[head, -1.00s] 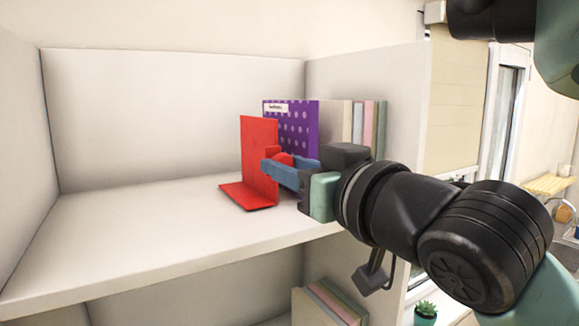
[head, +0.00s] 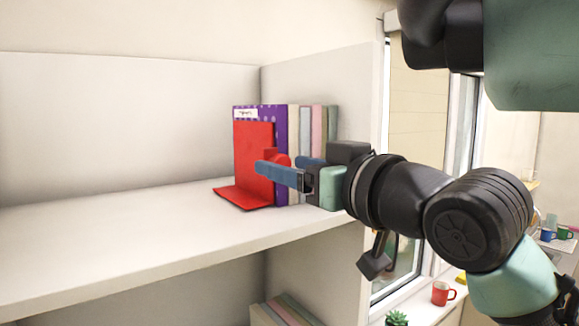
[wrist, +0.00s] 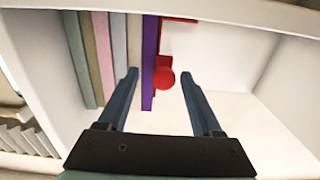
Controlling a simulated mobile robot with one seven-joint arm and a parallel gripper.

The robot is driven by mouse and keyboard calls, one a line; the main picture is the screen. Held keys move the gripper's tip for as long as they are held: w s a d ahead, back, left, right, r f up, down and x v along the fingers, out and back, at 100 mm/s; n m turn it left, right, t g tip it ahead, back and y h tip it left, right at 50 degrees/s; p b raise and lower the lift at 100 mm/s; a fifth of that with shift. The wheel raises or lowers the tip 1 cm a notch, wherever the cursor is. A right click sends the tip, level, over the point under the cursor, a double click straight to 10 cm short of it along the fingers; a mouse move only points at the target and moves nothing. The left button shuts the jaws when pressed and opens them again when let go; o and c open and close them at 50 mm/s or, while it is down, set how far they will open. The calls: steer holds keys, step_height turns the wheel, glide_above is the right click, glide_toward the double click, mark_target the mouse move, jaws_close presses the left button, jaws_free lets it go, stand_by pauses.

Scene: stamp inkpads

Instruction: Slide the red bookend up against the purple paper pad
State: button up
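The red bookend (head: 254,150) stands upright on the shelf, its flat foot pointing left. Its round red knob also shows in the wrist view (wrist: 164,81). The purple paper pad (head: 280,116), dotted and labelled, stands just right of the bookend, which covers most of its face. In the wrist view the pad (wrist: 149,60) and the bookend's upright look side by side, touching or nearly so. My gripper (head: 280,172) is at the bookend's front edge. In the wrist view its fingers (wrist: 160,76) are apart, with the knob between them but not gripped.
Several books (head: 318,125) stand right of the pad against the shelf's side wall (head: 350,110). The shelf board (head: 100,230) left of the bookend is bare. A red mug (head: 442,293) and a plant (head: 397,318) stand at lower right.

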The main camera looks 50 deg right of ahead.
steer(key=shift+w+a, duration=0.1)
steer(key=shift+a, duration=0.2)
steer(key=b+v, duration=0.2)
steer(key=v, duration=1.1)
steer(key=shift+d, duration=0.15)
